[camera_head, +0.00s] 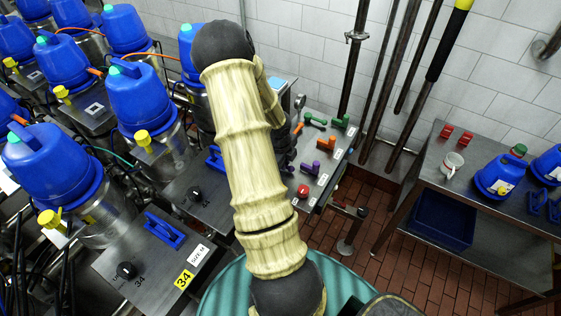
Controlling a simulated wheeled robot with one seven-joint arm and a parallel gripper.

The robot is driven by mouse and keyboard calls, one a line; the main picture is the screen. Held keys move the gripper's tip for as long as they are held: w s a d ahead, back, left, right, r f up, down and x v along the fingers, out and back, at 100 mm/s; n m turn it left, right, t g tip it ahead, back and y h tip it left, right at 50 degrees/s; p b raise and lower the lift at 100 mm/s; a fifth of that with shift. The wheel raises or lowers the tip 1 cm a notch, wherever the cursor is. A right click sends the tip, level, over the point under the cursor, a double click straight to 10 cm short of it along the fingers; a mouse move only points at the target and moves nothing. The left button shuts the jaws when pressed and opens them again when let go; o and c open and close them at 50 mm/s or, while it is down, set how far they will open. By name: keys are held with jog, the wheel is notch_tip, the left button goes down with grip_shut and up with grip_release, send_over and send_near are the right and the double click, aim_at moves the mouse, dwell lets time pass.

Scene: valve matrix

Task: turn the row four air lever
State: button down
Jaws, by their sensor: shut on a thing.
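A grey valve panel (333,170) right of the middle carries short levers in rows, with white labels at its right edge. From the back they are a green lever (341,122), an orange lever (325,143), a purple lever (309,168) and a red knob (302,191). A second green lever (315,120) and a second orange lever (298,127) sit to their left. My gripper (285,163) shows only as a dark part beside my arm, low over the panel's left side. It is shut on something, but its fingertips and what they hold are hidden. The nearer left-hand levers are hidden too.
Several blue-topped canisters (138,94) crowd the left. A steel box (150,255) marked 34 stands front left with a blue handle. Upright pipes (391,80) stand behind the panel. A side table (480,182) stands at right, with brick floor (370,255) between.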

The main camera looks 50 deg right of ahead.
jog(key=c, duration=1.5)
grip_release()
jog(key=shift+o, duration=0.2)
jog(key=a+r+p, duration=0.2)
jog(key=a+r, duration=0.1)
jog(key=r, duration=1.4)
jog(key=shift+s+a, duration=0.2)
jog(key=shift+s, duration=0.1)
